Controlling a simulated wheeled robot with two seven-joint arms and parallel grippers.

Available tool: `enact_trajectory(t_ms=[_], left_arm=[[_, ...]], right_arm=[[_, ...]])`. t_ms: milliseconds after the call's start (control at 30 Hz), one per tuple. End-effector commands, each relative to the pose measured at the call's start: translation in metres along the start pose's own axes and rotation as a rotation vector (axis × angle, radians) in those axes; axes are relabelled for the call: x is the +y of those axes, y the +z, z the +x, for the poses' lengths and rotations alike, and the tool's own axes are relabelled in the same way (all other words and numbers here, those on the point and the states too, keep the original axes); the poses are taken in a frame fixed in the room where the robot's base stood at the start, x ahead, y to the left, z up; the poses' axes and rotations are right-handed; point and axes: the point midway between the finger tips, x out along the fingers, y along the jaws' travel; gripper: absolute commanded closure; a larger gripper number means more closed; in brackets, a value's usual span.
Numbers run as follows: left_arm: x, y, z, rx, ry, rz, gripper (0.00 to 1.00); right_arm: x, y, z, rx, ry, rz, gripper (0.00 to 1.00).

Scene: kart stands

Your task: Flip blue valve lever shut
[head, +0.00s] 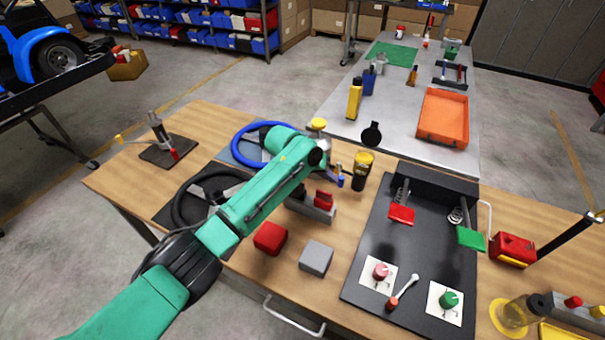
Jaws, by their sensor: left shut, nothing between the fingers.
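A small blue piece (340,181), which looks like the blue valve lever, shows just beyond the end of my left arm, beside a dark cup with a yellow top. Its mount is mostly hidden behind my wrist, so I cannot tell its angle. My left gripper (333,158) is at the far end of the green arm, close to the blue piece. Its fingers are small and partly hidden by the wrist; it is shut and empty. I cannot tell whether it touches the lever. My right gripper is not in view.
A blue-rimmed steering wheel (240,135) and a black one (184,210) lie left of my arm. A red block (270,237) and grey block (316,257) stand nearer. A black pedal board (365,282) fills the right. The yellow-topped dark cup (361,172) stands close to the gripper.

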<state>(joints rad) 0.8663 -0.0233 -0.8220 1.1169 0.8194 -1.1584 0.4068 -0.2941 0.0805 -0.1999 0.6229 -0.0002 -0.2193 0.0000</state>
Motion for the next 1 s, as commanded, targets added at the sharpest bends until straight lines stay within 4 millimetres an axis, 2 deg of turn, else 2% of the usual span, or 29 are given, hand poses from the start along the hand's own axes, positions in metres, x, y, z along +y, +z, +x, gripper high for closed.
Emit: enact_trajectory(t_ms=[100, 300, 1000], left_arm=[[0.009, 0.000, 0.003, -0.004, 0.006, 0.006, 1.00], [0.013, 0.000, 0.006, -0.005, 0.007, 0.009, 1.00], [0.019, 0.000, 0.005, -0.009, 0.013, 0.011, 1.00]], right_arm=[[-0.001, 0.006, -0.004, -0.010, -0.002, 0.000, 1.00], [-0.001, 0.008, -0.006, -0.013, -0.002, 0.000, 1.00], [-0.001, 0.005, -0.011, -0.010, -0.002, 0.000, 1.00]])
